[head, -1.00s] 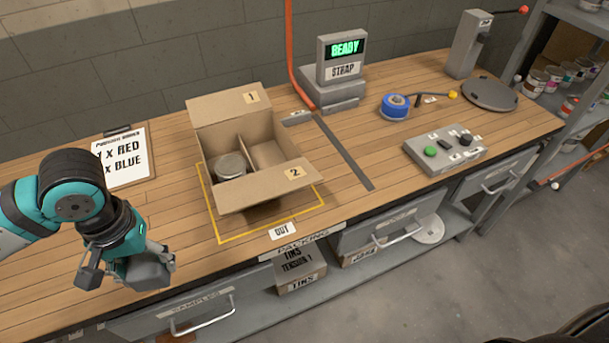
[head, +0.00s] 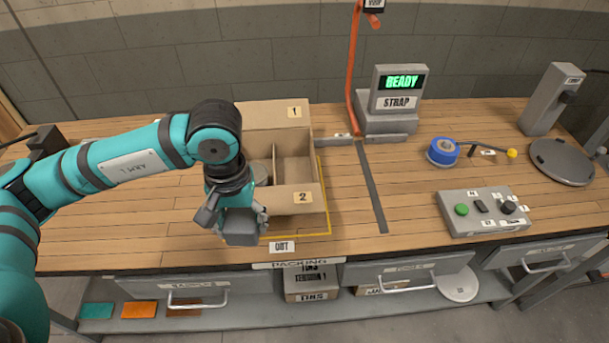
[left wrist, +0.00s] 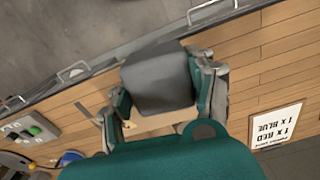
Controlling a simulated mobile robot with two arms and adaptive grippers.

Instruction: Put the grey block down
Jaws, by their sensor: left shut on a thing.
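The grey block (head: 241,238) is a dark, blunt-edged lump held between the fingers of my left gripper (head: 236,219). In the left wrist view the grey block (left wrist: 158,82) fills the space between the two fingers. The gripper is in front of the near left corner of an open cardboard box (head: 292,203) and hides part of it. The block appears to be above the front part of the wooden bench (head: 110,240); its exact height is hard to tell. My right gripper is not in view.
The box has a divider and a tin (head: 261,173) in its left compartment. A strap machine (head: 391,118) reading READY, blue tape roll (head: 442,152) and button panel (head: 485,211) stand to the right. Bench wood left of the box is largely bare.

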